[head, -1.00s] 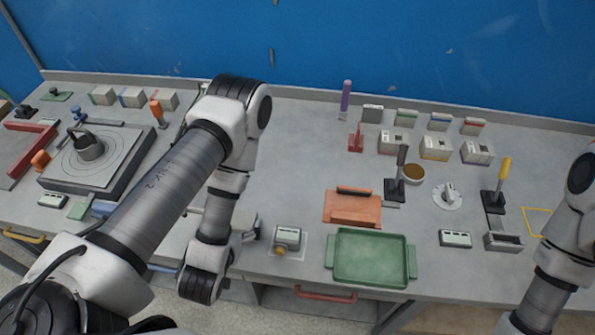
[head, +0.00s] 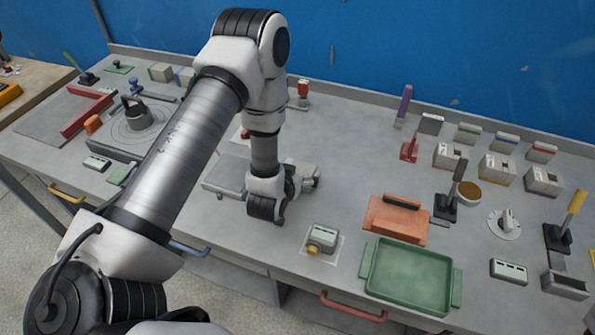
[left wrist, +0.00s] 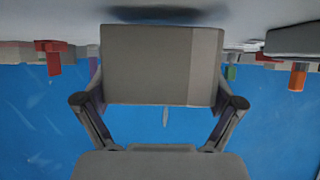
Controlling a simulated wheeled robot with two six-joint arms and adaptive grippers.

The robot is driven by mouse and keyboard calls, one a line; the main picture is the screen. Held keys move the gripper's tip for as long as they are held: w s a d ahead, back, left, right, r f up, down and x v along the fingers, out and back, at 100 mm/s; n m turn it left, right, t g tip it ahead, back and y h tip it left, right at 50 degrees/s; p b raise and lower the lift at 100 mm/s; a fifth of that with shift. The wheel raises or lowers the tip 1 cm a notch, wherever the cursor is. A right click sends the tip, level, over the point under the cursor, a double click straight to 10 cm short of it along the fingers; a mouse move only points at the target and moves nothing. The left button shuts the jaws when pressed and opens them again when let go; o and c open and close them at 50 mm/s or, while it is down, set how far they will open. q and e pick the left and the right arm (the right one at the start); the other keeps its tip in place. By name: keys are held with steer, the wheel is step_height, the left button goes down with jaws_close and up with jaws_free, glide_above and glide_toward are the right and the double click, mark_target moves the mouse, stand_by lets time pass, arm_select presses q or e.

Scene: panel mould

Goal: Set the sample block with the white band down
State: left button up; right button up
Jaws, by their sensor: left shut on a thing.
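The sample block is a grey box with a paler band near its right end in the left wrist view (left wrist: 150,65). My left gripper (left wrist: 160,92) is shut on it, one finger at each side. A dark shadow lies on the grey surface close to the block; I cannot tell whether they touch. In the head view my left gripper (head: 298,182) is low over the middle of the bench (head: 350,165), partly behind my wrist, and the block is not clear there. My right gripper is not in view.
A grey plate (head: 226,172) lies just left of my wrist. A small box with a yellow knob (head: 322,238) and a green tray (head: 408,275) are in front and right. Banded blocks (head: 468,133) stand at the back right. The bench behind my gripper is largely clear.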

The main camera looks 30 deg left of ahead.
arm_select(q)
steer(key=shift+f, duration=0.45)
steer(key=shift+a+f, duration=0.1)
steer(key=shift+f, duration=0.1)
steer(key=o, duration=1.1)
